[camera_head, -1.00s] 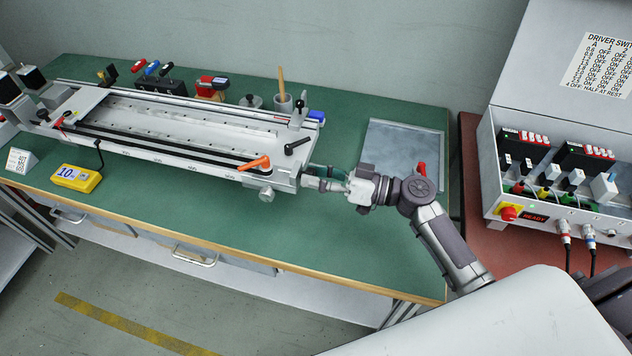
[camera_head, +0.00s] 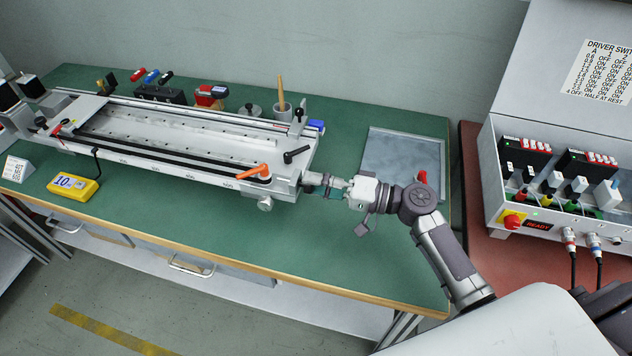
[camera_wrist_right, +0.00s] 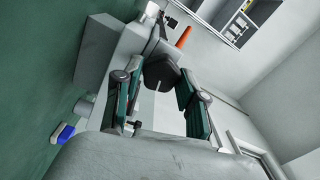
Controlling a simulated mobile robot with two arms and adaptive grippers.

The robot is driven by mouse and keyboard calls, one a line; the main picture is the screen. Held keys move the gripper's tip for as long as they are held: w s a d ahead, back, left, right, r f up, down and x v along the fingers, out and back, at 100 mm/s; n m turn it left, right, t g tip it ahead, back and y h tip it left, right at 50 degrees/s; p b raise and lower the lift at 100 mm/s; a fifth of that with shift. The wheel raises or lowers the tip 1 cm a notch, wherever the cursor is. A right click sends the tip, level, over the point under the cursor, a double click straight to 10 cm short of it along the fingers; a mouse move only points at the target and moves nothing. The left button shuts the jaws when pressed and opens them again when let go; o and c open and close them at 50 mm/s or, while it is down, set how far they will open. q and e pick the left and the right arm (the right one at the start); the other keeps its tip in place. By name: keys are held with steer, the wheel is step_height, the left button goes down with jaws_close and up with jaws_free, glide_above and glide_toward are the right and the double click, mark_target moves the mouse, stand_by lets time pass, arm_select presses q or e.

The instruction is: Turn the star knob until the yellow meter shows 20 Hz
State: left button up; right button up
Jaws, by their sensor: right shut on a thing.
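The black star knob (camera_wrist_right: 160,72) sits at the right end of the long metal gantry (camera_head: 190,172), between the green-padded fingers in the right wrist view. My right gripper (camera_head: 318,182) is shut on it, reaching in from the right; it also shows in the right wrist view (camera_wrist_right: 157,100). In the head view the fingers mostly hide the knob. The yellow meter (camera_head: 74,187) lies on the table at the left, its display reading 10; its unit is too small to read. My left gripper is not in view.
An orange lever (camera_head: 252,171) and a black lever (camera_head: 297,155) stand on the gantry near its right end. A grey plate (camera_head: 400,155) lies to the right on the green table. A driver box (camera_head: 545,190) stands at far right. The table front is clear.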

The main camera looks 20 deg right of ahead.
steer(key=shift+f+m+p, duration=0.2)
steer(key=shift+m+p, duration=3)
steer(key=shift+m, duration=3.7)
steer(key=o, duration=1.1)
steer(key=shift+s, duration=0.1)
